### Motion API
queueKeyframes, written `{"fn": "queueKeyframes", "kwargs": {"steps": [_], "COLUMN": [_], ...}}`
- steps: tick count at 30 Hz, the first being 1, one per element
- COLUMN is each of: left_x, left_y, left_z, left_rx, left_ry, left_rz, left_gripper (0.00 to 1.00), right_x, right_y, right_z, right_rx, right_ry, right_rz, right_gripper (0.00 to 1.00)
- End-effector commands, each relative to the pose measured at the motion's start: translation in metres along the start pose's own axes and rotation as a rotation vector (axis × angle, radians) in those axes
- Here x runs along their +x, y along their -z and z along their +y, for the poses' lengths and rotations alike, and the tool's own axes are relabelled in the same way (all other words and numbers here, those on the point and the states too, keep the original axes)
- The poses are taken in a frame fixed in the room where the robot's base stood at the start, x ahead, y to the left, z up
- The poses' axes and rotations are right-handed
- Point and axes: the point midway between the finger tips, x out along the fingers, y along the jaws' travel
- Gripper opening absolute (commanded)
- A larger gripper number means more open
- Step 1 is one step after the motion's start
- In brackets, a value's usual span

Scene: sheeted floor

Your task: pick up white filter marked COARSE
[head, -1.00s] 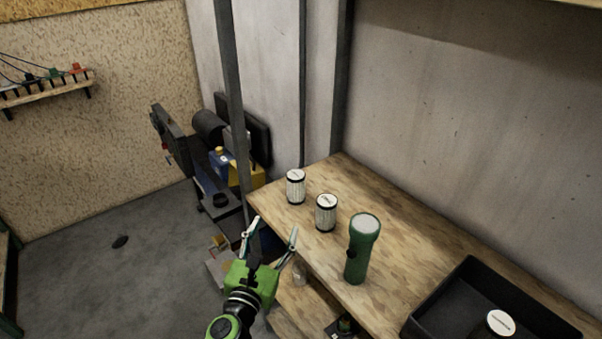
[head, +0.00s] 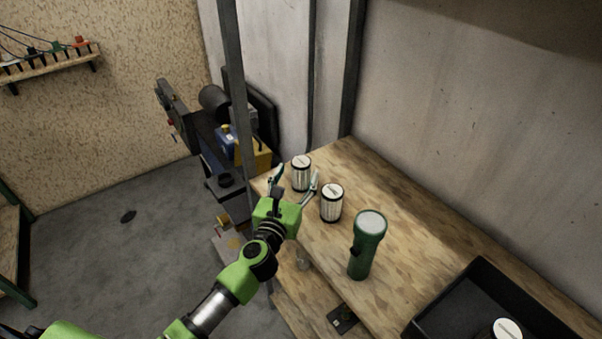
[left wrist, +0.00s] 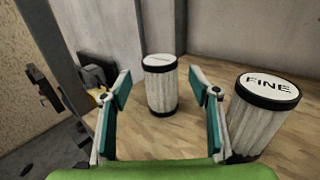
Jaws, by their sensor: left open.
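A white pleated filter with black end rings (head: 301,174) stands upright at the far left end of the wooden bench. In the left wrist view the same filter (left wrist: 161,85) stands ahead, between the lines of my open fingers; its top label is too slanted to read. A second white filter (head: 331,204) stands closer; in the left wrist view this filter (left wrist: 262,115) reads FINE and is just right of my right finger. My left gripper (head: 296,178) is open and empty at the bench edge, short of the far filter. My right gripper is out of view.
A green flashlight (head: 367,245) stands upright on the bench nearer the front. A black tray (head: 440,312) holds another white-topped filter (head: 507,329). A dark post (head: 239,95) rises beside the bench's left end. Bare wood (head: 400,205) lies toward the wall.

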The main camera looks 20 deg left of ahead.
Motion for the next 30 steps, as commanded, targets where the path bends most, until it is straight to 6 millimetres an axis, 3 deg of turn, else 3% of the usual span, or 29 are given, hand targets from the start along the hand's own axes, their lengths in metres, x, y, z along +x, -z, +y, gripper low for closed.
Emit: {"fn": "queueKeyframes", "kwargs": {"steps": [3, 9, 18, 23, 30], "left_x": [0.018, 0.041, 0.044, 0.044, 0.044], "left_y": [0.002, 0.003, 0.004, 0.004, 0.004], "left_z": [0.000, -0.001, -0.001, -0.001, 0.000], "left_rx": [0.000, 0.000, 0.000, 0.000, 0.001], "left_ry": [-0.001, 0.000, 0.000, 0.000, 0.000], "left_rz": [-0.001, -0.001, 0.000, 0.000, 0.000], "left_gripper": [0.56, 0.56, 0.56, 0.14, 0.13], "right_x": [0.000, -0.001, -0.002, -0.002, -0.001], "right_y": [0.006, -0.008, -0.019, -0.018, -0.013], "right_z": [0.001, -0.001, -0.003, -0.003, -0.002], "right_rx": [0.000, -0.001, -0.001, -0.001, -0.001], "right_ry": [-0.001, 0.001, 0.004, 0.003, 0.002], "right_rz": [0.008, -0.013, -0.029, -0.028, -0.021], "right_gripper": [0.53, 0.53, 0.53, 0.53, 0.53]}}
